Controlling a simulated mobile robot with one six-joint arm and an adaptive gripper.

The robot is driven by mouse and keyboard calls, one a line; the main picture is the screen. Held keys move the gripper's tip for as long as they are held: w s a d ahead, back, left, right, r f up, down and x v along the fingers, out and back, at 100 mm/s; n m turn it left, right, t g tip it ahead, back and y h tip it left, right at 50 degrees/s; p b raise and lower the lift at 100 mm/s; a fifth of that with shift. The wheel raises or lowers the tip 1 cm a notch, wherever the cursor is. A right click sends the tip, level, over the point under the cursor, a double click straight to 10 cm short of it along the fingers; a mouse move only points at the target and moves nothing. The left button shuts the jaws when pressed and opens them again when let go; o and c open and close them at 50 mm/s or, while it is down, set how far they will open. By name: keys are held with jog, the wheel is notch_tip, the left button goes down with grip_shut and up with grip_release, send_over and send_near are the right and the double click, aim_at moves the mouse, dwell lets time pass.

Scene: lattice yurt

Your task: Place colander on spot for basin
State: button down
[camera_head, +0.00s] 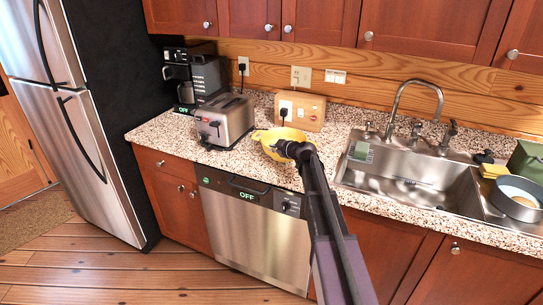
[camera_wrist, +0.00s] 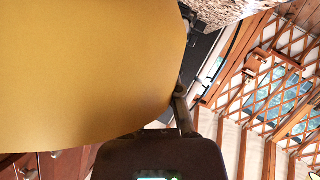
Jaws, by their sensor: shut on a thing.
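The colander (camera_head: 270,138) is a yellow bowl at the counter's front edge, between the toaster and the sink. My gripper (camera_head: 287,148) is shut on its right near side. In the wrist view the colander's yellow surface (camera_wrist: 85,75) fills the upper left, close to the camera, with part of my gripper (camera_wrist: 182,112) at its right edge. I cannot tell whether the colander touches the counter or hangs just above it. No marked spot for a basin can be made out. The steel sink (camera_head: 415,180) lies to the right of my arm.
A toaster (camera_head: 225,122) and coffee maker (camera_head: 196,78) stand left of the colander. A wooden box (camera_head: 300,110) is behind it. A pan (camera_head: 516,198) and green box (camera_head: 526,160) are at the far right. The counter strip (camera_head: 335,130) between colander and sink looks clear.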

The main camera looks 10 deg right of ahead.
jog(key=shift+f+b, duration=0.4)
jog(key=shift+f, duration=0.3)
jog(key=shift+f, duration=0.1)
jog(key=c, duration=0.8)
grip_release()
jog(key=shift+r, duration=0.2)
jog(key=p+v, duration=0.4)
jog(key=v, duration=0.8)
